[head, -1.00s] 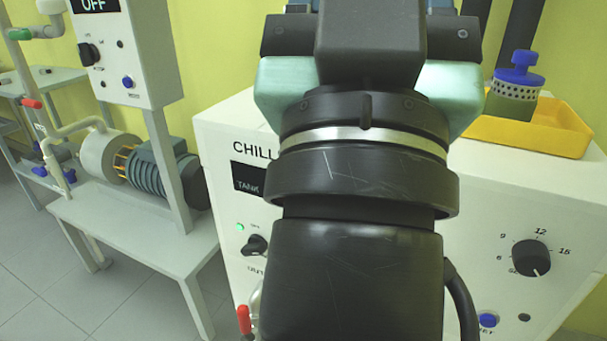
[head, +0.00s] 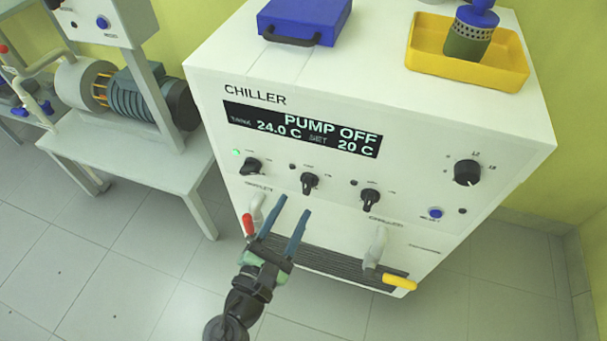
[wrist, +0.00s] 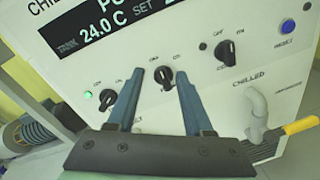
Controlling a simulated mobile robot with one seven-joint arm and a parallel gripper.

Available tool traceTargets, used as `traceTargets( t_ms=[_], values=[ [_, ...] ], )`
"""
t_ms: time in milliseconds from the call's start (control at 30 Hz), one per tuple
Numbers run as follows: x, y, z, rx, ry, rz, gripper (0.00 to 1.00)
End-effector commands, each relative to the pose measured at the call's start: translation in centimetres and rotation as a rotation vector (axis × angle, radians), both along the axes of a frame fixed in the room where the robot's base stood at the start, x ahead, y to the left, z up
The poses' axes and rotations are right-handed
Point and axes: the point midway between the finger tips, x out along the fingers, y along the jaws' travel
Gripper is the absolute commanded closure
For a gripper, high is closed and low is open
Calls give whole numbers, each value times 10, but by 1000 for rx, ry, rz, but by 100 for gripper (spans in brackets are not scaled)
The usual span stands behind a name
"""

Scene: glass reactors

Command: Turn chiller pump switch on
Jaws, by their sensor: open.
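The white chiller (head: 400,110) stands ahead, and its display (head: 300,130) reads PUMP OFF, 24.0 C and SET 20 C. Its front has three black rotary switches: left (head: 250,166), middle (head: 310,183) and right (head: 370,199). Their small labels are unreadable, so I cannot tell which is the pump switch. A green lamp (head: 236,153) glows by the left switch; the lamps by the other two look dark. My gripper (head: 293,204) is open and empty, just below the middle switch. In the wrist view its blue fingers appear either side of the middle switch (wrist: 166,78); contact is not visible.
Below the switches, pipes with a red-handled valve (head: 248,224) and a yellow-handled valve (head: 399,283) stick out. A set dial (head: 467,172) and blue button (head: 435,213) are at right. A blue case (head: 305,20) and yellow tray (head: 440,65) sit on top.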

Motion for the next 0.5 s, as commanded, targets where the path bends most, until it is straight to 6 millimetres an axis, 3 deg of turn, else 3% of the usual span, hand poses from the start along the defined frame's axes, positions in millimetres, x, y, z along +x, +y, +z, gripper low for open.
traceTargets(
  t_ms=[100, 233, 367, 500],
  values=[
    [-30, 9, -22, -276, 107, 50, 49],
    [-45, 15, -34, -425, 148, 84, 49],
    [-41, 14, -38, -457, 154, 88, 49],
    [-20, 7, -37, -451, 151, 84, 49]
  ],
)
